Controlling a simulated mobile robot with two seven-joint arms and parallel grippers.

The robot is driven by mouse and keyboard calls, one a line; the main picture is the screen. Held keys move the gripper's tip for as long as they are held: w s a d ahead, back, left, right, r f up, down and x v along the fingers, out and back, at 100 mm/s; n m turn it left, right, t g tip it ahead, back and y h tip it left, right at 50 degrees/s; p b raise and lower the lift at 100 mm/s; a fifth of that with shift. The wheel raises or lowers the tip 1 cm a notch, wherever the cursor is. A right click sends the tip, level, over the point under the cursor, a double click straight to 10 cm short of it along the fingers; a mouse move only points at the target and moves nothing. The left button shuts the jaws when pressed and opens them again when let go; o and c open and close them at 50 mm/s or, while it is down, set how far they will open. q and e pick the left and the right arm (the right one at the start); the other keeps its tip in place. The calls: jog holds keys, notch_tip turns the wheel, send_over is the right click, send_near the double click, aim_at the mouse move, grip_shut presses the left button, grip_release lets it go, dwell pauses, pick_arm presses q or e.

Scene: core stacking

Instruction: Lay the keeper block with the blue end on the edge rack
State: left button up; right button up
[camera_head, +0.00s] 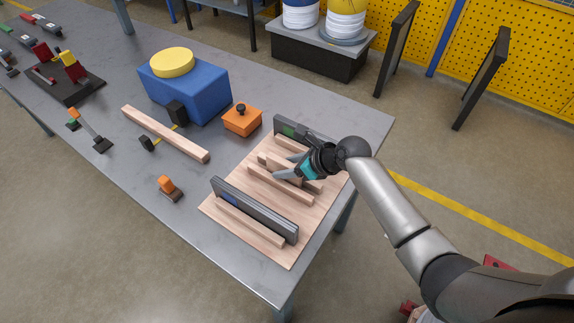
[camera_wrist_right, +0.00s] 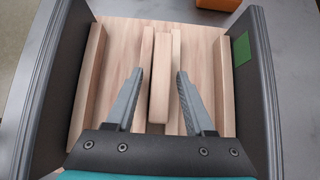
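The edge rack appears to be the pale wooden board (camera_head: 235,235) with upright wooden rails. Two dark plates stand on edge in it: the near one (camera_head: 262,215) has a blue mark near its left end, the far one (camera_head: 287,127) a green mark, also seen in the right wrist view (camera_wrist_right: 242,50). My right gripper (camera_head: 287,170) is low over the board between the plates. In the wrist view its fingers (camera_wrist_right: 160,80) are open either side of a raised pale wooden block (camera_wrist_right: 160,90), with gaps both sides. No blue shows on this block; I cannot tell whether it is the keeper block. My left gripper is out of view.
On the grey table, a long wooden bar (camera_head: 165,134), an orange box with a black knob (camera_head: 242,121), a small orange-topped piece (camera_head: 169,187) and a blue box with a yellow disc (camera_head: 190,90) stand left of the board. The table's near edge is clear.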

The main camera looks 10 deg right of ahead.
jog(key=shift+r, duration=0.2)
jog(key=p+v, duration=0.4)
jog(key=v, duration=0.8)
dwell(1.2)
